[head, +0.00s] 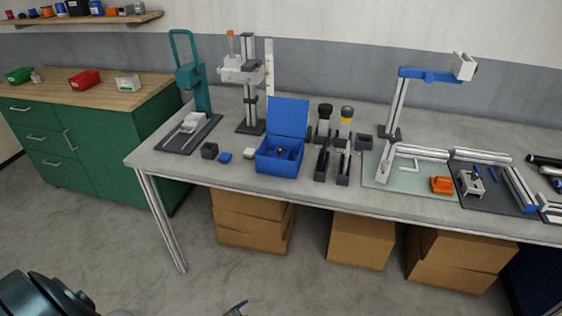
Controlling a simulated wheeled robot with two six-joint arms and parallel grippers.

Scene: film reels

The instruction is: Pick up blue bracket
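Several blue parts could be the blue bracket, and I cannot tell which it is. A small blue piece (224,157) lies near the front edge of the workbench, left of an open blue box (280,160). A blue arm piece (430,75) sits on top of an upright metal post. Small blue pieces (491,173) also show on the dark mat at the right. A dark tip (237,308), likely of my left gripper, just shows at the bottom edge, well below and apart from the bench. Its opening is hidden. My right gripper is out of view.
The grey workbench (230,176) also holds a teal press (190,75), a stand (248,95), dark holders (322,160) and an orange block (441,185). Cardboard boxes (360,240) stand underneath. A green cabinet (95,150) is at the left. The floor in front is clear.

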